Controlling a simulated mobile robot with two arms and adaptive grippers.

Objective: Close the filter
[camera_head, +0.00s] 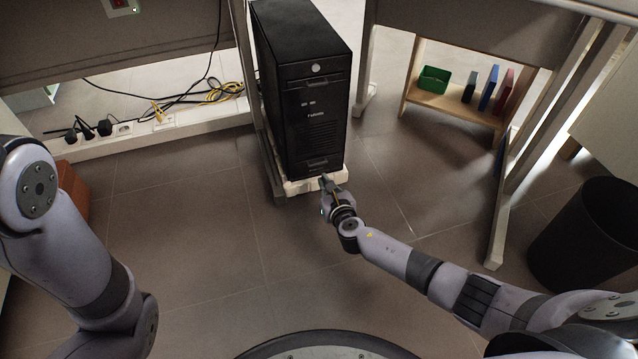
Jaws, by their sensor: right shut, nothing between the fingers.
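A black computer tower (313,115) stands upright on a low white stand under the desk, its front facing me. At the bottom of its front is a small slotted panel (318,164), which looks like the filter; whether it is flush or slightly out is too small to tell. My right gripper (326,181) is shut and empty, with its fingertips just in front of the tower's lower edge, close below that panel. I cannot tell whether they touch it. My left arm is at the left edge, and its gripper is not in view.
The white stand (300,187) and a desk leg (262,120) are close to the tower. Cables and plugs (103,128) lie along the left wall ledge. A shelf (455,104) with a green box and binders is at right, a black bin (588,235) far right. The middle floor is clear.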

